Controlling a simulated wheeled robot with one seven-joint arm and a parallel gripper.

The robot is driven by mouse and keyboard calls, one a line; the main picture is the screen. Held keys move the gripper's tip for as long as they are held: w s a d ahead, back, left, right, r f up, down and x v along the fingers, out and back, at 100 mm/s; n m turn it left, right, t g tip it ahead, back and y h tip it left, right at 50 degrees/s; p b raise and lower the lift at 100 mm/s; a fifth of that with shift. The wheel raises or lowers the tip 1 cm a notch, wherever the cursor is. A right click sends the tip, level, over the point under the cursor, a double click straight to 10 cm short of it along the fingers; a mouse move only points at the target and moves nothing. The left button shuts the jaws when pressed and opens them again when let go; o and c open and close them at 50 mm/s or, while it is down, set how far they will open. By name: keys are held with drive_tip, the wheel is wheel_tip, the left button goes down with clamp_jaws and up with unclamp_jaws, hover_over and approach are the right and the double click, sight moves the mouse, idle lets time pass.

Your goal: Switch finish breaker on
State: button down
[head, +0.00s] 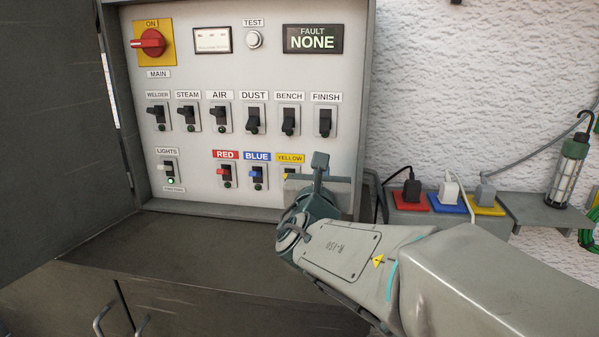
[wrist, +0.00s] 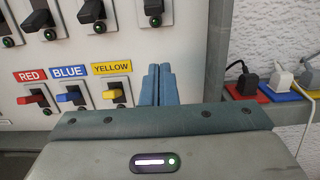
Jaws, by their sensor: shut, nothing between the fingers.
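The FINISH breaker (head: 325,122) is a black lever on a light plate, at the right end of the middle row in the head view. Its lever appears to point down. The wrist view shows the lower part of what looks like this breaker (wrist: 153,8) at the top edge, with a dark green lamp under it; its label is out of that view. My gripper (head: 320,160) is below the FINISH breaker, in front of the panel and apart from the breaker. In the wrist view its two blue-grey fingers (wrist: 158,85) are together and empty, right of the YELLOW switch.
The BENCH breaker (head: 289,121) is just left of FINISH. The YELLOW switch (wrist: 113,95) is close to my fingers. The cabinet's right edge (wrist: 217,50) stands right of them. Plugs on a coloured socket strip (head: 445,203) are beyond. The fault display (head: 313,39) reads NONE.

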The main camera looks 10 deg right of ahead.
sight(327, 137)
drive_tip(key=x, duration=0.6)
drive_tip(key=shift+w+p, duration=0.15)
drive_tip(key=shift+p, duration=0.15)
drive_tip(key=r, duration=0.1)
drive_tip(key=s+r+p, duration=0.1)
drive_tip(key=r, duration=0.1)
drive_tip(key=shift+s+a, duration=0.2)
drive_tip(key=shift+s, duration=0.05)
drive_tip(key=shift+s+a+r+p, duration=0.1)
drive_tip(key=shift+s+r+p, duration=0.1)
drive_tip(key=shift+r+p, duration=0.1)
drive_tip(key=shift+s+r+p, duration=0.1)
drive_tip(key=shift+r+p, duration=0.15)
drive_tip(key=shift+p, duration=0.5)
